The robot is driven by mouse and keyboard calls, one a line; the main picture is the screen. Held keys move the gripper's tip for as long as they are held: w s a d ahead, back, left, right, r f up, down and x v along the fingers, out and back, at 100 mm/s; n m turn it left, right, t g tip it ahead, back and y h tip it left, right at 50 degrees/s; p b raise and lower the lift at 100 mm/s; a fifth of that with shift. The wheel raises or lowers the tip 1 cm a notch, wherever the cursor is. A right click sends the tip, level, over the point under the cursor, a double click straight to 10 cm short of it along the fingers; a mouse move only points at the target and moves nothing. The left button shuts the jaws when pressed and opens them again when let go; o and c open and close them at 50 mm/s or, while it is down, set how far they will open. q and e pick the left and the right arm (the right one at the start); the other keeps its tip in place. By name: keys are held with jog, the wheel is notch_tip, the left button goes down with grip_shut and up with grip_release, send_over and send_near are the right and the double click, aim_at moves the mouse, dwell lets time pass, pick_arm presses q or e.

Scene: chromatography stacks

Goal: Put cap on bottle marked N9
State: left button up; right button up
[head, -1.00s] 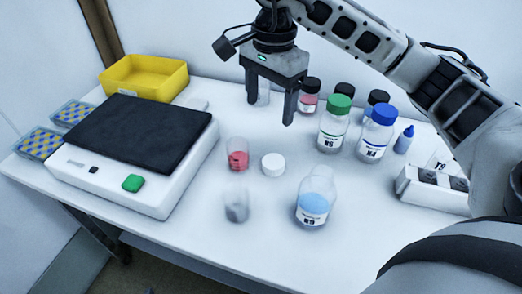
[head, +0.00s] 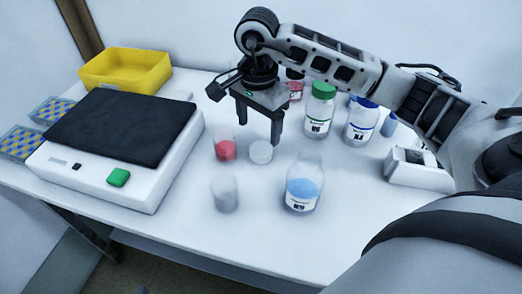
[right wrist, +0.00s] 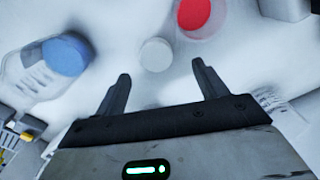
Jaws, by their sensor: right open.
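The bottle marked N9 (head: 302,188) stands upright and uncapped near the front of the table, clear with blue contents. A clear bottle with blue contents, apparently the same one, shows at the left of the right wrist view (right wrist: 66,56). A white round cap (head: 261,152) lies on the table behind and left of the bottle; it also shows in the right wrist view (right wrist: 156,54). My right gripper (head: 259,131) is open and empty, above the cap, with its fingertips (right wrist: 161,72) on either side of the cap's line. My left gripper is out of view.
A beaker with red contents (head: 224,150) stands close left of the cap. A grey-filled beaker (head: 225,194) is in front. Green-capped (head: 319,110) and blue-capped (head: 361,121) bottles stand behind right. A balance (head: 120,180) fills the left; a yellow bin (head: 125,70) is behind.

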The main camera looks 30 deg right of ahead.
aim_at(262, 148)
jog(key=shift+f, duration=0.35)
jog(key=f, duration=0.5)
jog(key=shift+s+d+f, duration=0.1)
jog(key=shift+s+d, duration=0.1)
jog(key=shift+s, duration=0.1)
jog(key=c, duration=1.1)
